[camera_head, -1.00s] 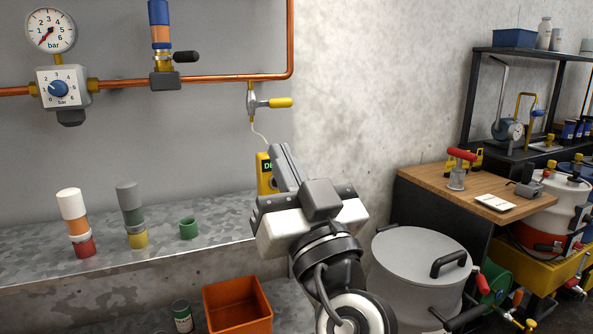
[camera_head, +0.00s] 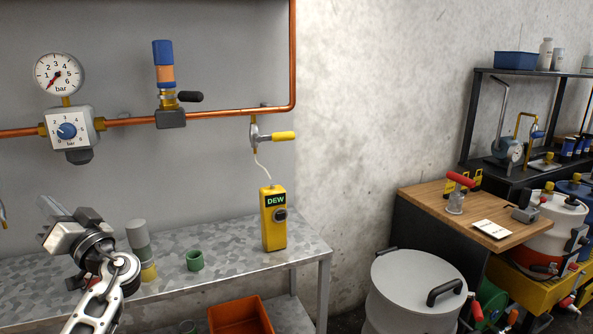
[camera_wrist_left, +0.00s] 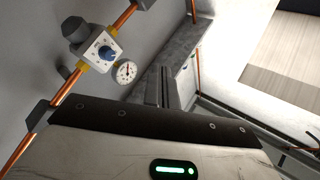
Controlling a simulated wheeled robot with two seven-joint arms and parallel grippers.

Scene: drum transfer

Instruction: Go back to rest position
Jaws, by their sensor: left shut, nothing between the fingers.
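My left gripper (camera_head: 58,212) is at the lower left of the head view, in front of the metal bench. Its fingers are together with nothing between them, and they point up and to the left. In the left wrist view the closed fingers (camera_wrist_left: 163,88) show over the grey bench. My right gripper is in neither current view.
A grey-green cylinder (camera_head: 138,235) and a green cup (camera_head: 194,260) stand on the bench (camera_head: 235,252), beside the yellow DEW meter (camera_head: 273,218). Copper pipe with a gauge (camera_head: 58,73) runs above. An orange bin (camera_head: 240,316) is below; a lidded drum (camera_head: 415,285) stands right.

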